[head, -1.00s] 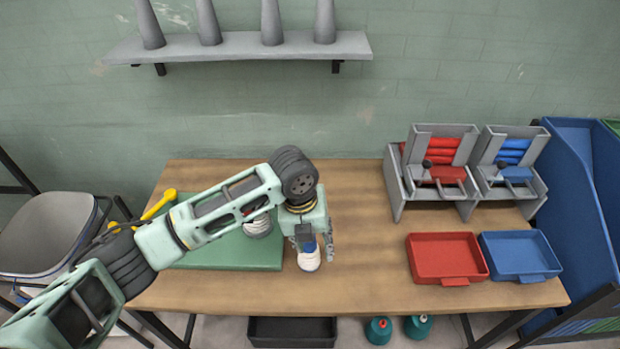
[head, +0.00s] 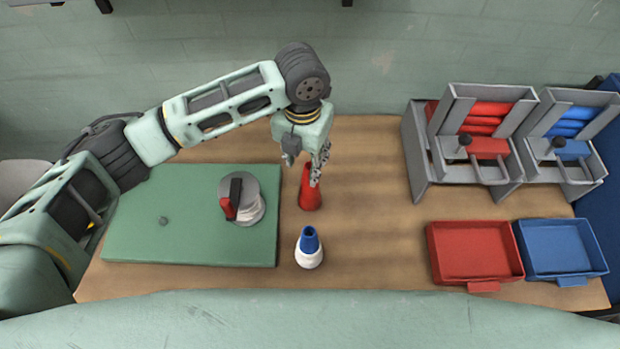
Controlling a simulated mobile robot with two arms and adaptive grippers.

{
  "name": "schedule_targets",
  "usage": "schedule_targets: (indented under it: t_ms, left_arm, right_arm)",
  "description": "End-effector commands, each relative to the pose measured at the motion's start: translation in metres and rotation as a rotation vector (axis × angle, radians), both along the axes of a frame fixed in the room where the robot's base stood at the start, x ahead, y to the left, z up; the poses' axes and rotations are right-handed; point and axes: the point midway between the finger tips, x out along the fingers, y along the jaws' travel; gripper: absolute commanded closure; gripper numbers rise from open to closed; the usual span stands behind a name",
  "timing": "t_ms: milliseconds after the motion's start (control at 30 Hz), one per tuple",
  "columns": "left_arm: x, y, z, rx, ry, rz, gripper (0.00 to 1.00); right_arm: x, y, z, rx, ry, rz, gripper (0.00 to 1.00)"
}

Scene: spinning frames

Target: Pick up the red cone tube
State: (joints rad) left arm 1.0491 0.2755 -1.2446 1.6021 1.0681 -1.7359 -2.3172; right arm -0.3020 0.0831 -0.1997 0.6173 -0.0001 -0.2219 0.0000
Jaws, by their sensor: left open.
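The red cone tube (head: 310,194) stands upright on the wooden table, just right of the green board, with its wide end down. My left gripper (head: 304,167) is open at the top of the red cone. One finger shows on the left of the tip and the other overlaps its right side. I cannot tell whether they touch it. My right gripper is not in view.
A blue cone on a white base (head: 309,250) stands in front of the red cone. The green board (head: 150,225) carries a round grey device (head: 243,198). Red (head: 474,252) and blue (head: 562,249) trays and racks of tubes (head: 485,145) are at right. Table between is clear.

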Motion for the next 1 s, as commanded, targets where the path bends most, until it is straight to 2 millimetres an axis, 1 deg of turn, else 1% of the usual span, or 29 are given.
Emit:
schedule_targets:
  t_ms: [233, 400, 500, 567, 667, 833, 867, 1000]
  left_arm:
    - [0.0, -0.001, -0.025, 0.001, 0.005, 0.001, 0.58]
    - [0.003, -0.003, -0.049, 0.003, 0.005, 0.002, 0.58]
    - [0.003, -0.004, -0.064, 0.001, 0.004, 0.0, 0.58]
    - [0.004, -0.004, -0.07, 0.001, 0.003, 0.001, 0.58]
    - [0.004, -0.004, -0.074, 0.0, 0.0, -0.001, 0.58]
    - [0.004, -0.004, -0.075, 0.0, 0.0, -0.001, 0.58]
    - [0.004, -0.004, -0.075, 0.0, 0.0, -0.001, 0.6]
    - [0.004, -0.004, -0.074, 0.0, 0.0, -0.001, 0.72]
  right_arm:
    - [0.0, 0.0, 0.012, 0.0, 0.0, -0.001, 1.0]
    - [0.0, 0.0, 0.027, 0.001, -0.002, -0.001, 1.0]
    - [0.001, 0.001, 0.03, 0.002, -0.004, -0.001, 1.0]
    - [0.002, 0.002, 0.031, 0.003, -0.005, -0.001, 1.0]
    - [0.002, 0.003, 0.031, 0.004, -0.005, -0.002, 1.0]
    - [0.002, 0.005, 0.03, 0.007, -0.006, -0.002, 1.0]
    - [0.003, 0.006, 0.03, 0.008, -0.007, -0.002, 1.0]
    - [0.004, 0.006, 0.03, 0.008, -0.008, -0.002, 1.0]
